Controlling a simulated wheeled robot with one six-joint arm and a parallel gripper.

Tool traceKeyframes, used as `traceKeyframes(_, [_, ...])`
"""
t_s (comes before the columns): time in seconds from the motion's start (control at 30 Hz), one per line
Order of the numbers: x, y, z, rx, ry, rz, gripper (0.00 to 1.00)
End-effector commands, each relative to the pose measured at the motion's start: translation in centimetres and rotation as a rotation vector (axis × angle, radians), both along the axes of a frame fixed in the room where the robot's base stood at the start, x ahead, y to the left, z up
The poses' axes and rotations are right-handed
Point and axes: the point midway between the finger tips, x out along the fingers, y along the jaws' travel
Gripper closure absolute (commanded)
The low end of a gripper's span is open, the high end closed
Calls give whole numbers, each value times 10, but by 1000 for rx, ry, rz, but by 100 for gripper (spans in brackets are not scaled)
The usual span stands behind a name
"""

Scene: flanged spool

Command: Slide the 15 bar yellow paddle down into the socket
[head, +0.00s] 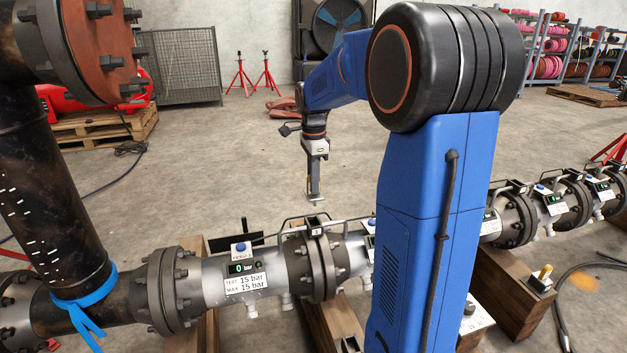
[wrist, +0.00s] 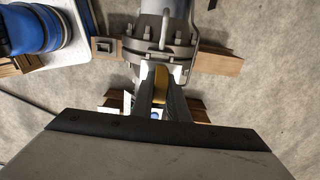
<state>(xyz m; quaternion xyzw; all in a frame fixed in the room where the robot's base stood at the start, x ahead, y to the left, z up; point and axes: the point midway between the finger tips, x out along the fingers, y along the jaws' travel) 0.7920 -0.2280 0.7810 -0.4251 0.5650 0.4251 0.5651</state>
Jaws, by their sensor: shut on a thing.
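My gripper (head: 315,192) hangs above the pipe line in the head view, pointing down. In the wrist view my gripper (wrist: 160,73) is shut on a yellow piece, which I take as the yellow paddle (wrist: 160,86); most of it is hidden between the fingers. A pipe section with a "15 bar" label (head: 246,283) lies below and left of the gripper. The dark bracket with a square top opening, seemingly the socket (head: 314,226), stands on the flange pair just below the gripper, clearly apart from it. The paddle's lower end is hard to make out.
Flange bolts (wrist: 165,47) and a metal loop show ahead in the wrist view. Thin handle bars (head: 290,222) rise by the flange. A yellow-topped piece (head: 543,272) stands in a dark holder on a wooden beam at right. Open floor lies behind the pipe.

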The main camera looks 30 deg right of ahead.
Motion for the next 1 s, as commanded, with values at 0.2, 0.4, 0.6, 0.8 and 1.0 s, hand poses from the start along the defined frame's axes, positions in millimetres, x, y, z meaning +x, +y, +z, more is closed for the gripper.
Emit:
traceKeyframes(0.2, [0,0,-18,0,1,0,100])
traceKeyframes(0.4, [0,0,-34,0,1,0,100])
traceKeyframes(0.6, [0,0,-50,0,1,0,100])
traceKeyframes(0.8, [0,0,-66,0,1,0,100])
traceKeyframes(1.0, [0,0,-80,0,0,0,100])
